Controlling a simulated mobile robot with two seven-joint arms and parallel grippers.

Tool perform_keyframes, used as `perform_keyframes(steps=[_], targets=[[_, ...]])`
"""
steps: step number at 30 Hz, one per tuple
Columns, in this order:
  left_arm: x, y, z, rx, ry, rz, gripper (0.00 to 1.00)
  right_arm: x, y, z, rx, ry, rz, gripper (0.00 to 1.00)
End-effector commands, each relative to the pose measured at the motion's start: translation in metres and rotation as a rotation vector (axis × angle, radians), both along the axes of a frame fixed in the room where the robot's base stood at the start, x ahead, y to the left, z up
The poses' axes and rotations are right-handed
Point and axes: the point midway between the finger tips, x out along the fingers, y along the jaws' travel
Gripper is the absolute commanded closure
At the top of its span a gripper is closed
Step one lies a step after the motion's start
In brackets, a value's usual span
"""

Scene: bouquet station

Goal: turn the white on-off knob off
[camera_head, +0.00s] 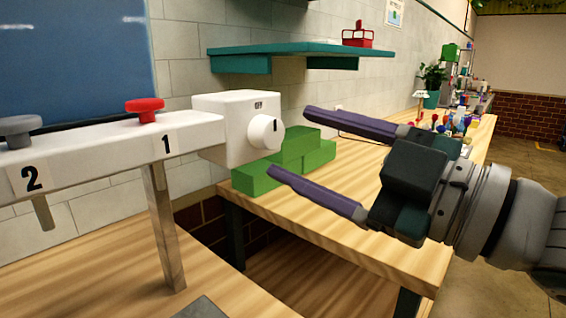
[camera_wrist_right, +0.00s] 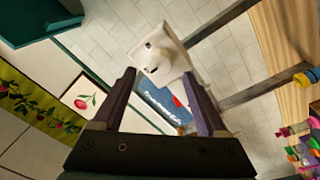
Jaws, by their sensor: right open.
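The white on-off knob (camera_head: 266,132) sticks out of the right face of a white box (camera_head: 222,128) at the end of a white rail. It has a short dark mark, and small lettering above it is too small to read surely. My right gripper (camera_head: 289,140) is open and empty, its two purple fingers pointing left toward the knob. The fingertips look apart from the knob. In the right wrist view the knob (camera_wrist_right: 151,65) and box (camera_wrist_right: 166,42) show just beyond and between the fingertips (camera_wrist_right: 160,73). My left gripper is not in view.
The white rail (camera_head: 100,147) carries a red knob (camera_head: 145,107) and a grey knob (camera_head: 18,128). Green blocks (camera_head: 305,150) lie on the wooden table (camera_head: 375,205) behind and below the box. A teal shelf (camera_head: 300,50) hangs above. The space between fingers and knob looks clear.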

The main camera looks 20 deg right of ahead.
Motion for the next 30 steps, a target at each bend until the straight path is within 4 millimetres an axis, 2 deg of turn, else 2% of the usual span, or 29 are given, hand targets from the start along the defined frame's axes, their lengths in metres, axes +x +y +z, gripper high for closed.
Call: perform_keyframes(steps=[6, 12, 26, 30], targets=[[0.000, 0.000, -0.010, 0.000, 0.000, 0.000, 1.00, -0.032, -0.021, -0.007, -0.002, 0.003, 0.001, 0.25], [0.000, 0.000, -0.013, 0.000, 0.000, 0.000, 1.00, -0.048, -0.032, -0.007, 0.000, 0.001, 0.001, 0.25], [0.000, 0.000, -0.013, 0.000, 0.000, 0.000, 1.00, -0.053, -0.036, -0.006, 0.000, 0.002, -0.001, 0.25], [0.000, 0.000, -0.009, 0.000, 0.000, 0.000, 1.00, -0.049, -0.041, -0.016, 0.024, 0.083, -0.079, 0.25]])
